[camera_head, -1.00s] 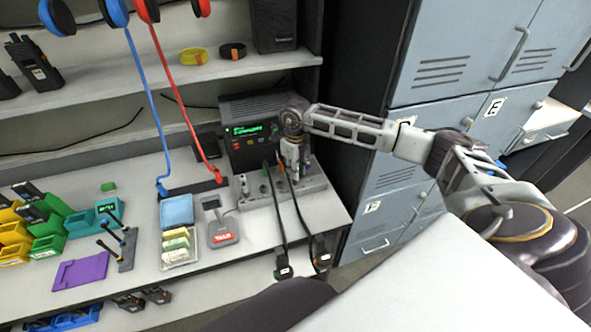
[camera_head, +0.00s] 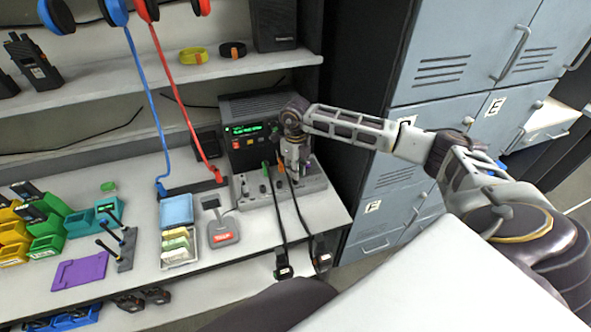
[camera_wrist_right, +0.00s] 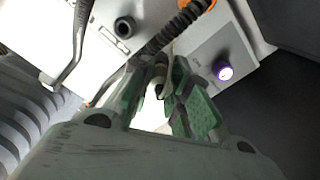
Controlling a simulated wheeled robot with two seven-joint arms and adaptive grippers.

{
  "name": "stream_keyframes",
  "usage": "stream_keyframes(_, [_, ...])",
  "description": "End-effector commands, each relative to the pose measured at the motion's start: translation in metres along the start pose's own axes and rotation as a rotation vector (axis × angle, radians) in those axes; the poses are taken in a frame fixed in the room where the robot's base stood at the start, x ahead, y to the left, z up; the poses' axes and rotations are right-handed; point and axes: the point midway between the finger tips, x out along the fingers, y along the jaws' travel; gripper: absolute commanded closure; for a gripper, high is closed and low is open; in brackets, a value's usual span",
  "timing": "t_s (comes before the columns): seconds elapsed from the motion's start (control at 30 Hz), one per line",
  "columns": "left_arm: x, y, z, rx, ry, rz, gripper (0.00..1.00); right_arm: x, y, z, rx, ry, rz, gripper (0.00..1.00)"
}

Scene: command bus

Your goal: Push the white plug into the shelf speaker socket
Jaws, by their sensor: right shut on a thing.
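My right gripper (camera_head: 294,172) is over the right part of the grey socket panel (camera_head: 252,202), in front of the black radio unit (camera_head: 250,132). An empty dark round socket (camera_wrist_right: 125,27) shows beside a ribbed black cable (camera_wrist_right: 165,35). The shelf speaker (camera_head: 274,25) stands on the upper shelf. My left gripper is not in view.
Two black cables hang from the panel over the bench edge to black connectors (camera_head: 283,266). A grey handheld device (camera_head: 222,226), a blue-lidded box (camera_head: 177,210) and coloured bins (camera_head: 45,225) lie to the left. Blue-grey lockers (camera_head: 440,115) stand close on the right.

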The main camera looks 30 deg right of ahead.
Motion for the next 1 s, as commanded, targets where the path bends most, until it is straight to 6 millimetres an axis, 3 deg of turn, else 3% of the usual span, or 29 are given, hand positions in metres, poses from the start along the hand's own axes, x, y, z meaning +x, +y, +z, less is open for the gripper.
stream_keyframes(0.47, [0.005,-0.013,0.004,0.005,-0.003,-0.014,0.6,0.007,0.0,0.0,0.0,0.0,0.0,0.97])
stream_keyframes(1.0, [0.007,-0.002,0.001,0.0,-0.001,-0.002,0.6,0.009,0.0,0.0,0.0,0.0,0.0,0.97])
